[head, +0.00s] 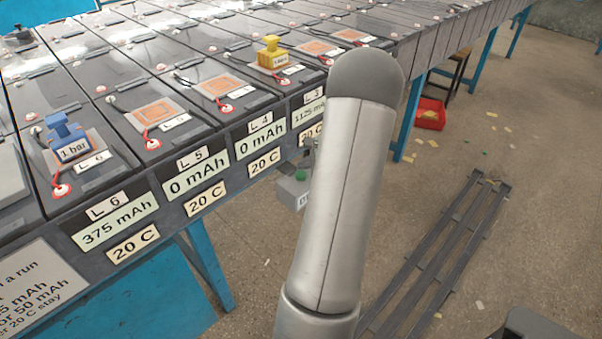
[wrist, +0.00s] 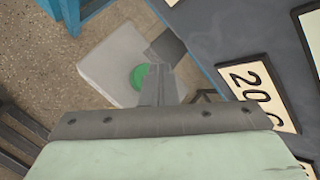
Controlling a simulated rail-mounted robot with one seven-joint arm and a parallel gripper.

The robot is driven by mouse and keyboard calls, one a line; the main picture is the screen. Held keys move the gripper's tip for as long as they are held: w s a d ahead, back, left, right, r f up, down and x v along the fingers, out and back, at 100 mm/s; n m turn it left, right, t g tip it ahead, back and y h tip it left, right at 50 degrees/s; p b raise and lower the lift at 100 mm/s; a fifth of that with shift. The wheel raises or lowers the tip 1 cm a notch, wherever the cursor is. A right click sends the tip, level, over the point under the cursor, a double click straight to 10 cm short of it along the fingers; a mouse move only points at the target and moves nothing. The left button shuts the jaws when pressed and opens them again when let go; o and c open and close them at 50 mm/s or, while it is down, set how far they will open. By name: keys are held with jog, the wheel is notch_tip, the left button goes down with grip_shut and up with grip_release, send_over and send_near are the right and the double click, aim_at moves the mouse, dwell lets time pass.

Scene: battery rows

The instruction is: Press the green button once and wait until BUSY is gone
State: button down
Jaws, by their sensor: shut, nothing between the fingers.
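The green button (wrist: 140,77) sits on a pale grey box (wrist: 108,62) in the wrist view. The box also shows in the head view (head: 291,191), below the edge of the battery bench, partly behind my arm. My gripper (wrist: 163,72) is shut and empty. Its fingers overlap the right side of the button in the wrist view; I cannot tell whether they touch it. In the head view my arm hides most of the gripper. No BUSY sign can be read in either view.
The battery bench (head: 228,127) has front labels reading 375 mAh, 0 mAh and 0 mAh, with 20 C plates. A blue block (head: 66,136) and a yellow block (head: 271,54) stand on it. A red bin (head: 430,114) and dark rails (head: 440,250) lie on the floor.

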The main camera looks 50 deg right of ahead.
aim_at(304, 174)
jog(key=shift+r+p, duration=1.55)
jog(key=shift+r, duration=1.05)
jog(key=shift+f, duration=0.1)
